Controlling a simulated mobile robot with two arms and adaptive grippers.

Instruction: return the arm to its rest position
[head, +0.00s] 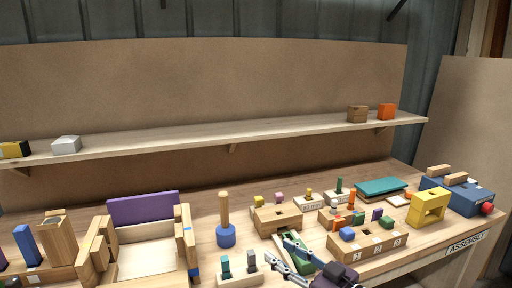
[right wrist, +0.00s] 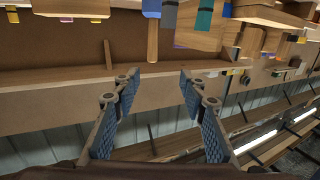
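My right gripper (head: 283,255) shows at the bottom middle of the head view, at the front edge of the workbench (head: 205,228). Its two fingers are spread. In the right wrist view the fingers of this gripper (right wrist: 158,84) stand well apart with nothing between them. That view is upside down, with the bench at the top. My left gripper and left arm are not in the head view.
A numbered wooden block (head: 378,246) stands just right of my gripper. Left of it are small pegs (head: 225,265), a blue-based mallet (head: 225,236) and a wooden box (head: 145,255). A shelf (head: 240,132) runs behind.

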